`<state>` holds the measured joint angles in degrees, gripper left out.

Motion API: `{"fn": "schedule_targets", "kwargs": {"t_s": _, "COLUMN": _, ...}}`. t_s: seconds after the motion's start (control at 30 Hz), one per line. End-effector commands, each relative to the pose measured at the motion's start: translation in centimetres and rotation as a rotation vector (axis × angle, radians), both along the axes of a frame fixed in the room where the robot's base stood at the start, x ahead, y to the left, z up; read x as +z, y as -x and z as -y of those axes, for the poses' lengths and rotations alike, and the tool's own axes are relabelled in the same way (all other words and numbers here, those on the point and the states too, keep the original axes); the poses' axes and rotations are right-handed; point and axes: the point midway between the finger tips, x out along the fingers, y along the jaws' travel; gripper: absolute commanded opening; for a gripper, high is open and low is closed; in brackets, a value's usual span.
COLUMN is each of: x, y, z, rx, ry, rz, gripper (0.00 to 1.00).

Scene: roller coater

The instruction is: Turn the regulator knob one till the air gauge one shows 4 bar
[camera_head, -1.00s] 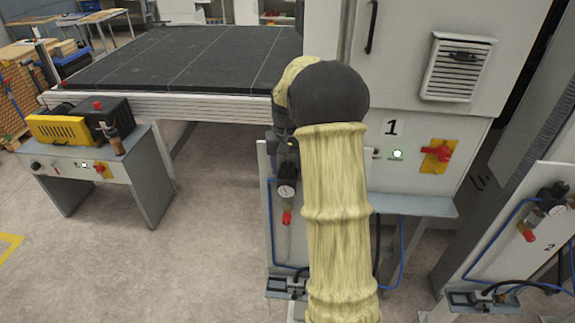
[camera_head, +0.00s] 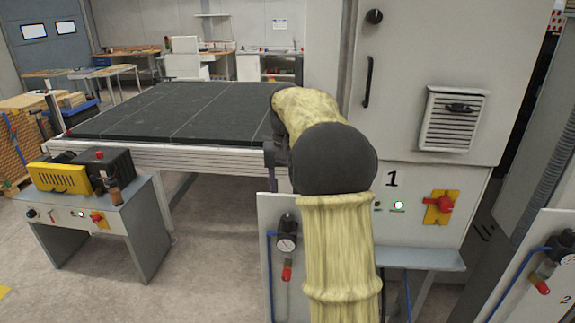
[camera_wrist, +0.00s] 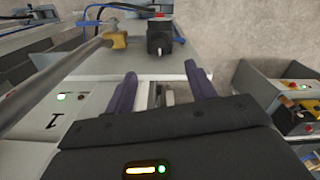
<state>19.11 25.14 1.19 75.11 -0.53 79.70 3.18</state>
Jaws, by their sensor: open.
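Regulator one is a small black unit (camera_head: 287,222) on a white panel (camera_head: 264,208), left of my arm in the head view. Its black knob is at the top. Air gauge one (camera_head: 287,243) is a small white round dial below the knob; its reading is too small to make out. In the wrist view a black part (camera_wrist: 158,38) with red on it, apparently this regulator, lies beyond the fingers. My gripper (camera_wrist: 160,73) is open with two dark purple fingers and nothing between them. It is apart from the regulator. In the head view my arm mostly hides the gripper.
A white cabinet marked 1 has a red-and-yellow switch (camera_head: 438,207) and a green lamp (camera_head: 399,206). A black-topped table (camera_head: 185,112) stands behind left. A small bench (camera_head: 90,195) is at the left. A second regulator panel (camera_head: 545,262) is at the right. Open floor lies between.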

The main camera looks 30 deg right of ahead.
Motion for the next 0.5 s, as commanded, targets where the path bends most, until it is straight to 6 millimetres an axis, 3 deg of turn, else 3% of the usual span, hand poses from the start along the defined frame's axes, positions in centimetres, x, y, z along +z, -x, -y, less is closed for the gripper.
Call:
{"fn": "schedule_targets", "kwargs": {"t_s": 0.2, "x": 3.8, "y": -0.1, "z": 0.1, "rx": -0.001, "ry": 0.001, "rz": 0.004, "gripper": 0.55}}
{"fn": "schedule_targets", "kwargs": {"t_s": 0.5, "x": 5.7, "y": 0.0, "z": 0.0, "rx": -0.001, "ry": 0.0, "rz": 0.0, "gripper": 0.55}}
